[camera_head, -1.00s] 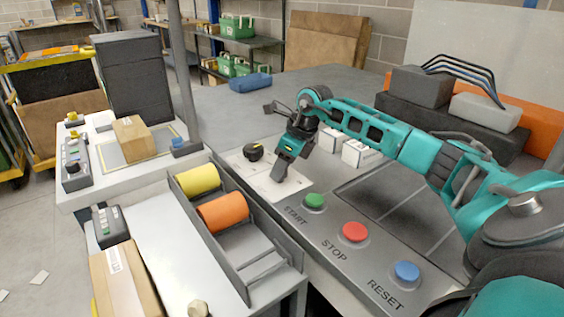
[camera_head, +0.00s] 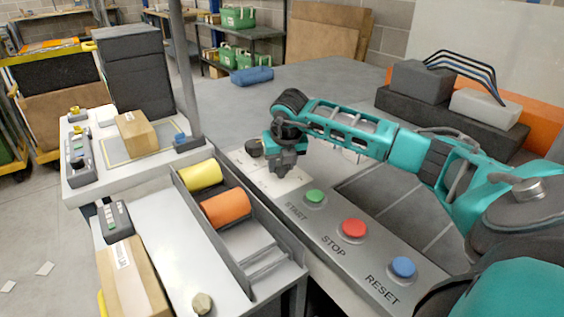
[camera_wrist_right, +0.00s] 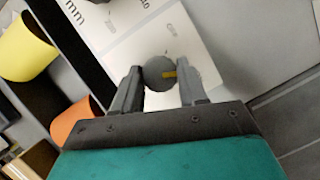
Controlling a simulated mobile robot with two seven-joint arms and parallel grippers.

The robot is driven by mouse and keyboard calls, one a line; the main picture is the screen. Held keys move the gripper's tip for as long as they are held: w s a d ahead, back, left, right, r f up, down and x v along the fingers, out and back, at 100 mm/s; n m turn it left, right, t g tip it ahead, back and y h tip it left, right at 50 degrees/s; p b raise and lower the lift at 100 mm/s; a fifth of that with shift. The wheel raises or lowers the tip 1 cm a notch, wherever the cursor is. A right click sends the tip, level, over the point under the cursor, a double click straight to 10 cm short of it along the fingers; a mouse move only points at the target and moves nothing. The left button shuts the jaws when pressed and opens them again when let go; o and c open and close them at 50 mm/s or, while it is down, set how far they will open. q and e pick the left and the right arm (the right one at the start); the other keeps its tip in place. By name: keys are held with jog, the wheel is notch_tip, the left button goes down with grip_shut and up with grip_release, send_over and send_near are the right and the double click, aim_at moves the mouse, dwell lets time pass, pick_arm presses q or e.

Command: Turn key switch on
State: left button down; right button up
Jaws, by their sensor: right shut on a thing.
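The key switch (camera_wrist_right: 158,76) is a dark round knob with a yellow mark, set on a white plate (camera_wrist_right: 200,35) on the panel. In the right wrist view it sits between the two fingers of my right gripper (camera_wrist_right: 160,88), which is shut on it. In the head view the knob (camera_head: 254,147) shows at the left side of my right gripper (camera_head: 272,155), partly hidden by it. The yellow mark points to the right in the wrist view. My left gripper is not in view.
Green START (camera_head: 314,196), red STOP (camera_head: 353,229) and blue RESET (camera_head: 403,267) buttons stand on the panel's near side. A bin with yellow (camera_head: 200,174) and orange (camera_head: 225,207) rolls is at the left. A blue case (camera_head: 252,75) lies farther back.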

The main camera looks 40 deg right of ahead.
jog(key=m+g+h, duration=0.1)
jog(key=m, duration=0.3)
jog(key=shift+a, duration=0.1)
jog(key=shift+m, duration=0.3)
dwell(0.4)
jog(key=o, duration=1)
jog(key=shift+o, duration=0.2)
jog(key=shift+r, duration=0.15)
